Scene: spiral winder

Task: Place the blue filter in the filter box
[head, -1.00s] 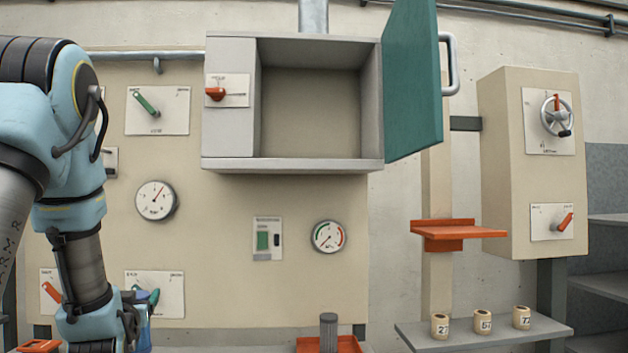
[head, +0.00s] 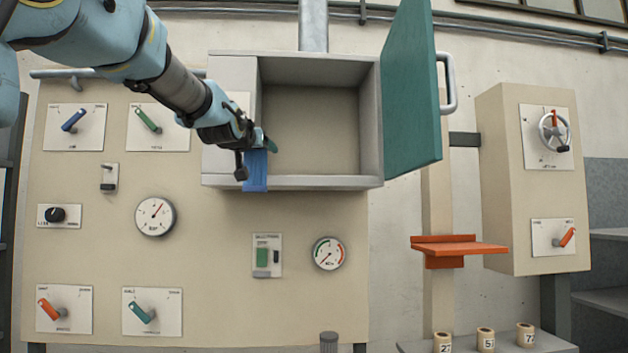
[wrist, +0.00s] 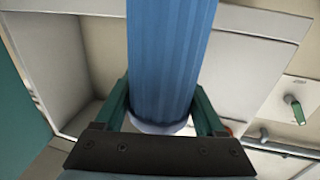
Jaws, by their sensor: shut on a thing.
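The blue filter (head: 256,171) is a ribbed blue cylinder. My gripper (head: 262,146) is shut on it and holds it at the front left of the filter box, by the opening. In the wrist view the blue filter (wrist: 170,60) stands between the two green fingers of my gripper (wrist: 165,110). The filter box (head: 311,182) is a grey wall cabinet with an empty-looking inside. Its green door (head: 410,90) stands open to the right. My arm hides the left front panel of the box in part.
A grey filter (head: 328,342) stands at the bottom edge. An orange shelf (head: 458,247) is on the post at right. Several levers and gauges, such as the pressure gauge (head: 155,216), sit on the panel below. The space inside the box is clear.

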